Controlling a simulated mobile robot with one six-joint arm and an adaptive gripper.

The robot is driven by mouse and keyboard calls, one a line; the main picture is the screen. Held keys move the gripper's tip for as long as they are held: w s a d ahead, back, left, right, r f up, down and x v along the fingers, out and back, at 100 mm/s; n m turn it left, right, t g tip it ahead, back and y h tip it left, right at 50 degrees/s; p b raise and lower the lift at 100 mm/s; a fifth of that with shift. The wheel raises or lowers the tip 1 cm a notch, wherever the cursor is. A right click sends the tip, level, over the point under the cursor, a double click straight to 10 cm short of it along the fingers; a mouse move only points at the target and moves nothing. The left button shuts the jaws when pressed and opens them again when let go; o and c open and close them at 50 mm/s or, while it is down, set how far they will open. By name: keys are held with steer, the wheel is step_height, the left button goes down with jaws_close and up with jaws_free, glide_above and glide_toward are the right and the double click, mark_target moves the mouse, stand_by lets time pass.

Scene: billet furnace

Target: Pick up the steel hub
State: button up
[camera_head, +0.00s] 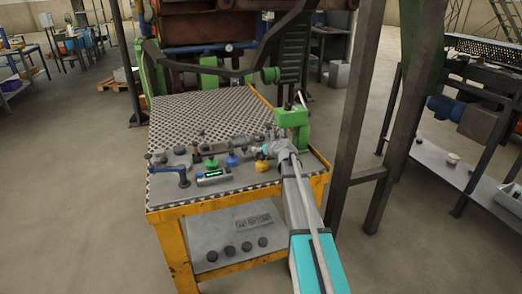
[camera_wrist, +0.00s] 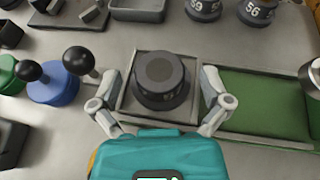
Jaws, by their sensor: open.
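A dark grey stepped round piece, which looks like the steel hub (camera_wrist: 160,78), sits upright in a small square grey tray (camera_wrist: 124,108) in the wrist view. My gripper (camera_wrist: 163,105) is open, with one finger on each side of the hub and tray. I cannot tell whether the fingers touch either. In the head view my gripper (camera_head: 278,148) is over the right part of the yellow-framed table (camera_head: 165,213), and the hub cannot be made out there.
Blue (camera_wrist: 52,84) and green knobs with black balls stand left of the hub. A green-lined tray (camera_wrist: 265,105) lies right. Numbered dark round pieces (camera_wrist: 257,12) stand behind. A green fixture (camera_head: 292,120) rises near my gripper. A dark post (camera_head: 355,110) stands to the right.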

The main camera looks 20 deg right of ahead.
steer(key=shift+c, duration=0.2)
jaws_close()
stand_by(0.4)
steer(key=shift+r, duration=0.25)
step_height(320, 180, up, 2)
steer(key=p, duration=0.2)
steer(key=shift+p, duration=0.3)
steer(key=s+a+r+p, duration=0.2)
steer(key=s+r+p, duration=0.8)
steer(key=s, duration=0.3)
steer(key=shift+s+a+r, duration=0.3)
steer(key=shift+s+a, duration=0.05)
steer(key=shift+s, duration=0.05)
step_height(320, 180, up, 8)
steer(key=p, duration=0.8)
steer(key=shift+f, duration=0.2)
